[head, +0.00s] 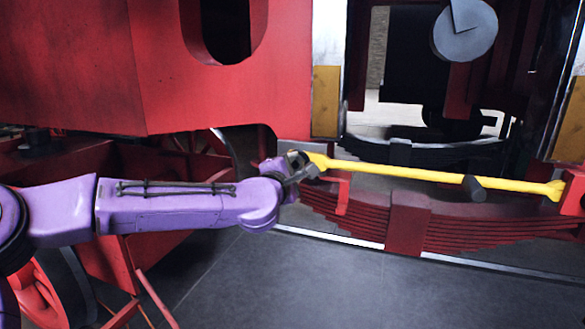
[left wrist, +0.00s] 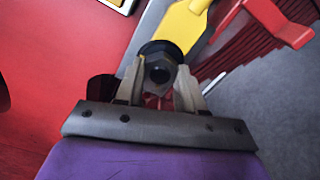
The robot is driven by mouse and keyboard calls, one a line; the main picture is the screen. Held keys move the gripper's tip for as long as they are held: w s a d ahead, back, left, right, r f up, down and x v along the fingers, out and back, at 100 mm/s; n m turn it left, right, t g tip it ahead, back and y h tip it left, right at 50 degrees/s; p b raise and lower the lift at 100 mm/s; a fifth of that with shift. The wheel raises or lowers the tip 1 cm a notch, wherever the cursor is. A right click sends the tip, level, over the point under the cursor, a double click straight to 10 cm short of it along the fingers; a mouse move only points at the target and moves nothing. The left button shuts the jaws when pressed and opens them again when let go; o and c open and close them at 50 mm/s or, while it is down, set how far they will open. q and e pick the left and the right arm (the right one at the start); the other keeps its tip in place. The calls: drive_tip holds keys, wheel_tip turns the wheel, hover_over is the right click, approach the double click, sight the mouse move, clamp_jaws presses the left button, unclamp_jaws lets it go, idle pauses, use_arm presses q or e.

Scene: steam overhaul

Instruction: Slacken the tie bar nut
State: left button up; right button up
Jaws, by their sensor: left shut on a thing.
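A yellow tie bar (head: 430,174) runs from the middle to the right in the head view, above a red leaf spring. Its near-left end shows in the left wrist view (left wrist: 190,24). A dark hexagonal nut (left wrist: 159,72) sits at that end of the bar. My left gripper (head: 303,164) reaches this end from the left. In the left wrist view the fingers (left wrist: 160,88) stand on both sides of the nut and are shut on it. The exact contact is partly hidden in the head view. My right gripper is in neither view.
The red leaf spring (head: 455,228) lies below the bar. A large red panel (head: 75,65) stands above my left arm. A red bracket (head: 572,190) is at the bar's right end. The grey floor (head: 330,290) in front is clear.

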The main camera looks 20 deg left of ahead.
use_arm(q)
drive_tip(key=o, duration=1)
drive_tip(key=shift+o, duration=0.2)
drive_tip(key=s+b, duration=0.3)
drive_tip(key=s, duration=0.7)
drive_tip(key=shift+s+a, duration=0.2)
drive_tip(key=shift+s, duration=0.05)
